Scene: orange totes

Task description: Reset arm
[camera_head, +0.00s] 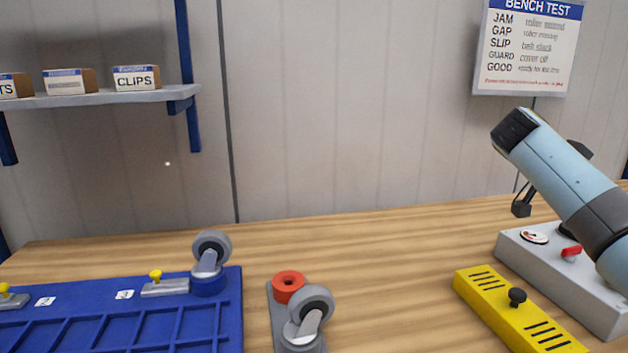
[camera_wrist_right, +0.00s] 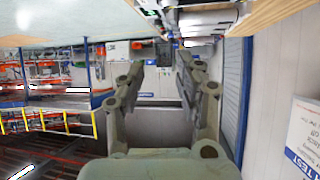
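My right arm (camera_head: 566,185) comes in from the right edge in the head view, raised above the right side of the bench. Its gripper cannot be made out there. In the right wrist view my right gripper (camera_wrist_right: 160,75) has its two fingers apart, with nothing between them. The wrist picture looks out over the room, turned on its side or upside down. My left arm and left gripper are not in view.
The wooden bench (camera_head: 400,235) holds a blue tray (camera_head: 130,305) with a caster (camera_head: 209,260), another caster (camera_head: 308,315) beside a red ring (camera_head: 288,286), a yellow slotted cover (camera_head: 490,289) and a grey test box (camera_head: 560,275). A shelf (camera_head: 110,98) and sign (camera_head: 528,45) hang behind.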

